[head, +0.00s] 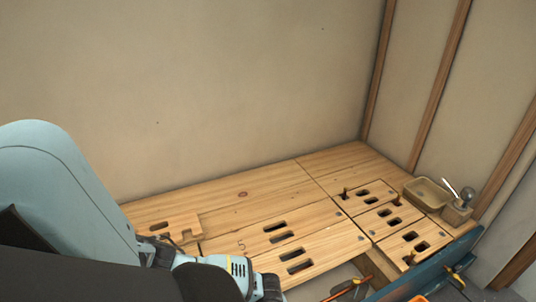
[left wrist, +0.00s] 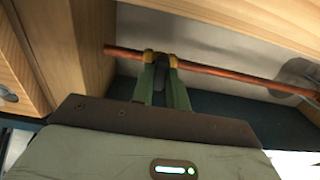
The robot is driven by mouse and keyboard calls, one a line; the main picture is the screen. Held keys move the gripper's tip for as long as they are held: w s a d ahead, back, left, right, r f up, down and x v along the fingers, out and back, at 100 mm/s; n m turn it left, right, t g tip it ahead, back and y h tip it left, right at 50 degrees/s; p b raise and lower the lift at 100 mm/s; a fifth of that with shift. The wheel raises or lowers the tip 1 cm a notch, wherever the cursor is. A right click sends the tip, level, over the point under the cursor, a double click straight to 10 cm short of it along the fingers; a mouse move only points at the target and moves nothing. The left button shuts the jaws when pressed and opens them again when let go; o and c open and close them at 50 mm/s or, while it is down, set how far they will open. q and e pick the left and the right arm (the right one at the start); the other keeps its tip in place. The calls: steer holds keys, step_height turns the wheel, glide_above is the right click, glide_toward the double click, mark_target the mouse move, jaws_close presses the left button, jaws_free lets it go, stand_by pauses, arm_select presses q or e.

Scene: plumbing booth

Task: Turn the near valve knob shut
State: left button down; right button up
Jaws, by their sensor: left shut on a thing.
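In the left wrist view my left gripper (left wrist: 161,58) has its two green fingers with yellow tips at a copper pipe (left wrist: 222,71). A small dark piece (left wrist: 160,70) sits between the fingers, and the gripper is shut on it. It looks like the valve knob, but the fingers hide most of it and its turn angle cannot be told. In the head view my left arm comes in from the left and reaches down at the bench's front; its fingertips cannot be made out there. My right gripper is in neither view.
A wooden bench top (head: 222,222) with slotted boards runs along the wall. A tray (head: 428,194) and a small wooden block with a ball-topped tool (head: 457,212) stand at its right end. In the wrist view, wooden panels (left wrist: 84,45) close in at the left and above.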

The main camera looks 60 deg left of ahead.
arm_select(q)
steer(key=c, duration=1.4)
jaws_free()
steer(key=shift+r, duration=0.25)
step_height(320, 180, up, 6)
steer(key=p, duration=0.3)
steer(key=shift+r, duration=0.15)
steer(key=shift+r+p, duration=0.45)
steer(key=shift+r, duration=0.1)
steer(key=shift+s+f, duration=0.1)
